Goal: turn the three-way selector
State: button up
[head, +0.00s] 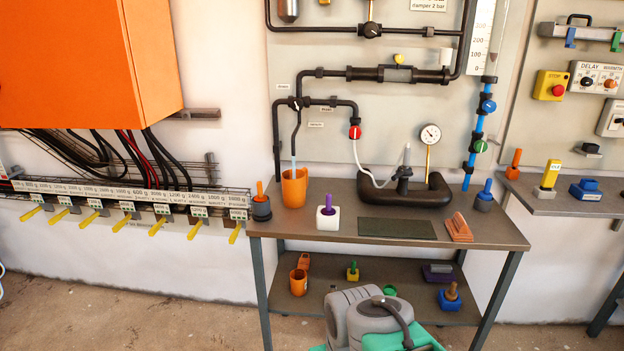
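A small dark three-way fitting (296,103) sits on the wall panel, left of centre in the head view, where black pipes meet from the left, right and above. It looks like the three-way selector, with a short handle on its front; its exact setting is too small to read. A black hose runs down from it to a clear tube that ends in an orange cup (294,188) on the bench. Small labels beside the fitting are unreadable. My gripper is not in view, and nothing touches the fitting.
An orange cabinet (95,65) juts out at upper left. The space before the fitting looks clear.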

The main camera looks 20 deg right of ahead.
aim_at(298, 104)
jog(key=u, duration=0.55)
jog(key=i, duration=1.55)
jog(key=z, duration=0.2)
jog(key=k, duration=0.45)
jog(key=u, duration=0.1)
